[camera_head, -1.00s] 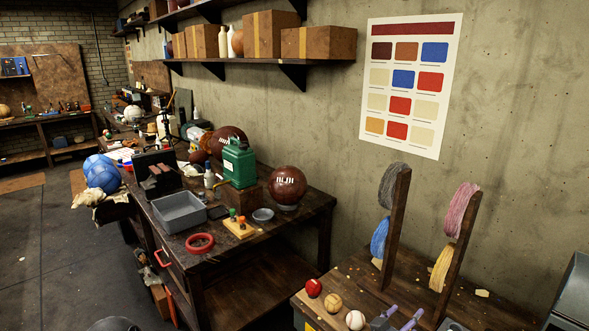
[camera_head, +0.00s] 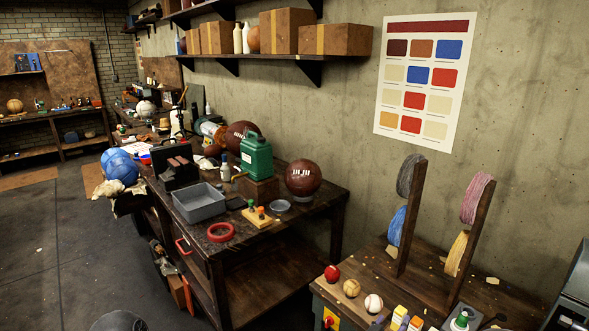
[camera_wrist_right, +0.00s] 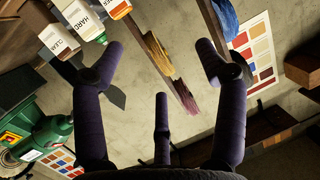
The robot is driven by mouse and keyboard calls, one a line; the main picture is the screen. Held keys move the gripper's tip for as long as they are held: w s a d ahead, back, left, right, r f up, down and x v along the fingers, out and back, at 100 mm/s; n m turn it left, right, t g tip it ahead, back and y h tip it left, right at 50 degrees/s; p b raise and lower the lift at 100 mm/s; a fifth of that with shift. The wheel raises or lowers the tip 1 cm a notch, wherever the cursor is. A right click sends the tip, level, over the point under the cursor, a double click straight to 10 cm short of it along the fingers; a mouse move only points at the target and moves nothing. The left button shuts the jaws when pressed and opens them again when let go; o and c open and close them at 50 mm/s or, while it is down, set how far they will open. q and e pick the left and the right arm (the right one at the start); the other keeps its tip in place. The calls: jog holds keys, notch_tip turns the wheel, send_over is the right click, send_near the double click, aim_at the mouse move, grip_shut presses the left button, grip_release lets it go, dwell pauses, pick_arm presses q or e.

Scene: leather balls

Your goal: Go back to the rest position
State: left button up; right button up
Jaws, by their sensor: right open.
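My right gripper (camera_wrist_right: 160,68) shows in the right wrist view with its dark purple fingers spread wide and nothing between them. In the head view only a small purplish tip (camera_head: 377,322) of it shows at the bottom edge, by the near bench. My left gripper is in neither current view.
Two wooden posts with thread skeins (camera_head: 469,225) stand on the near bench. Small white and orange bottles (camera_head: 399,318) are at its front. The workbench (camera_head: 262,239) holds a grey bin (camera_head: 199,203), green can (camera_head: 256,158) and brown ball (camera_head: 303,178). Open floor (camera_head: 75,260) lies left.

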jog(key=s+a+f+n+g+y, duration=0.1)
jog(key=s+a+f+g+y, duration=0.15)
jog(key=f, duration=0.45)
jog(key=s+a+f+n+g+y, duration=0.1)
jog(key=s+a+f+n+y, duration=0.2)
jog(key=f, duration=0.4)
jog(key=s+a+f+g+y, duration=0.1)
jog(key=s+a+f+y, duration=0.2)
jog(key=f, duration=0.4)
jog(key=s+a+f+g+y, duration=0.2)
jog(key=s+a+f+g, duration=0.1)
jog(key=s, duration=0.6)
jog(key=s+a+f+n+g+y, duration=0.1)
jog(key=s+a+f+g+y, duration=0.2)
jog(key=s, duration=0.6)
jog(key=a+f+g, duration=0.1)
jog(key=a, duration=0.1)
jog(key=shift+s+a+f, duration=0.3)
jog(key=shift+a+f, duration=0.1)
